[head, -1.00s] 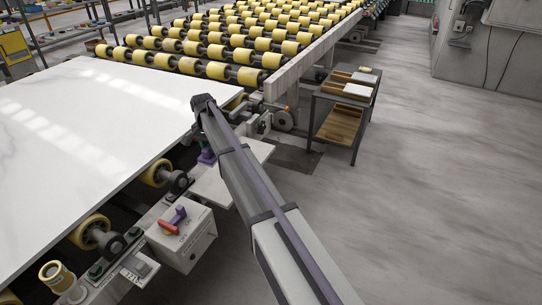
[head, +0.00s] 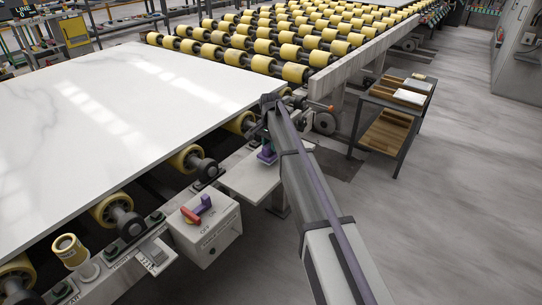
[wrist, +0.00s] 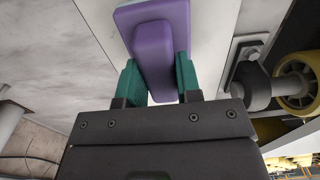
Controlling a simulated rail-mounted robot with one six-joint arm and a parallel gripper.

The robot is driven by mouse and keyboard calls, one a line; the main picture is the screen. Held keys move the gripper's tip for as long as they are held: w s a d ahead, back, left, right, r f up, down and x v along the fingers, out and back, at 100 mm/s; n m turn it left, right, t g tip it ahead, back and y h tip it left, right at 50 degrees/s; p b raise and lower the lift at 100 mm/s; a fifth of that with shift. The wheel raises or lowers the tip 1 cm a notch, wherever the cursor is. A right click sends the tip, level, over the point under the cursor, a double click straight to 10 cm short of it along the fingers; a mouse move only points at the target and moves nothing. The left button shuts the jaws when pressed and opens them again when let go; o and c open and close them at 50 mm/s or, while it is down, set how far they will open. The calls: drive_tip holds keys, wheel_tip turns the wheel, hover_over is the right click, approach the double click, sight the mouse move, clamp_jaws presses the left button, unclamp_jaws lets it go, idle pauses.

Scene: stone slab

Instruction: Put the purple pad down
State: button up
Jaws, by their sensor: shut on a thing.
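The purple pad (wrist: 155,38) is between the green fingers of my gripper (wrist: 158,80) in the wrist view. The gripper is shut on its narrower part, and a wider purple plate shows beyond the fingers. In the head view the pad (head: 266,156) is a small purple shape below my gripper (head: 268,142), at the white side shelf (head: 243,182). I cannot tell whether the pad touches the shelf. My forearm hides part of the shelf's right side.
A large white slab (head: 130,95) lies on yellow rollers to the left. A control box (head: 207,232) with a red and purple switch stands in front of the shelf. A small cart (head: 387,133) is at the right, with open floor around it.

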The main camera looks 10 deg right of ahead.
wheel_tip(320, 180, down, 3)
drive_tip(key=shift+r+b, duration=0.1)
drive_tip(key=shift+b, duration=0.5)
drive_tip(key=shift+r+p, duration=0.3)
drive_tip(key=shift+f, duration=0.2)
drive_tip(key=o, duration=0.8)
drive_tip(key=shift+o, duration=0.2)
wheel_tip(320, 180, up, 13)
drive_tip(key=p, duration=1.2)
drive_tip(key=shift+f, duration=0.15)
drive_tip(key=s+n, duration=0.9)
drive_tip(key=s, duration=3)
drive_tip(key=r+p, duration=0.2)
drive_tip(key=p, duration=0.1)
drive_tip(key=r+p, duration=0.1)
drive_tip(key=r, duration=0.1)
drive_tip(key=shift+w, duration=0.25)
